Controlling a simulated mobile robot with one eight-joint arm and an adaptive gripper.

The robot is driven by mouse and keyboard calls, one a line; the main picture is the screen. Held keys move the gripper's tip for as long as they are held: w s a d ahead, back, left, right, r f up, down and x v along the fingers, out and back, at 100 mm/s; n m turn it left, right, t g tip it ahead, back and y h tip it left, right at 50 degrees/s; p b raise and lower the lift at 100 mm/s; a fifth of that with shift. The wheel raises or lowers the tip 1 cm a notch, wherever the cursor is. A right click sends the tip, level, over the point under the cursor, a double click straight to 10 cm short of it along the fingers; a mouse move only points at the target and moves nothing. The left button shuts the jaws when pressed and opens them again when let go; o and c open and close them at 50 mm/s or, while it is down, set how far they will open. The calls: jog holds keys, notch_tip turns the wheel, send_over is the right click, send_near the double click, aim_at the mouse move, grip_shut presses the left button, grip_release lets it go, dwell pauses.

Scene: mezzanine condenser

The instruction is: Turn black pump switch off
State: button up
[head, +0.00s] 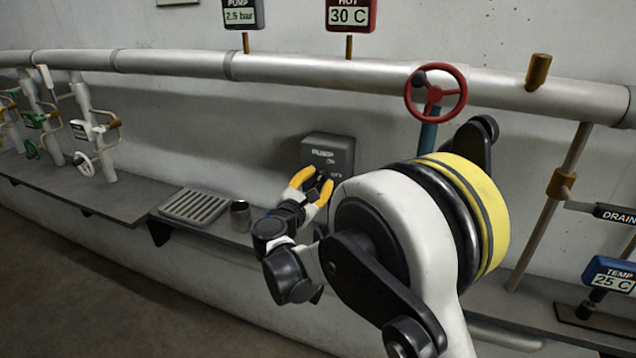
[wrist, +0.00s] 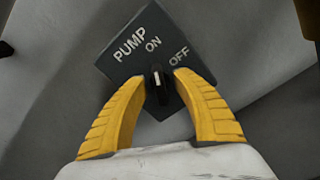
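The black pump switch is a dark box on the wall, in the middle of the head view (head: 328,152). In the wrist view its plate (wrist: 130,62) looks tilted and reads PUMP, ON and OFF. Its small black knob (wrist: 157,84) has a white mark pointing up toward ON. My gripper (head: 318,180) is at the front of the box. In the wrist view its yellow fingers (wrist: 160,77) stand on either side of the knob, with a narrow gap showing at each side. Contact is hard to tell.
A grey shelf (head: 120,205) runs along the wall, with a slatted tray (head: 194,206) and a metal cup (head: 240,215) left of my gripper. A thick pipe (head: 300,72) runs above. A red valve wheel (head: 436,92) is close behind my arm.

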grip_shut()
jog(key=shift+m, duration=0.4)
jog(key=m, duration=0.5)
jog(key=shift+m, duration=0.3)
jog(key=m, duration=0.5)
jog(key=shift+m, duration=0.4)
grip_release()
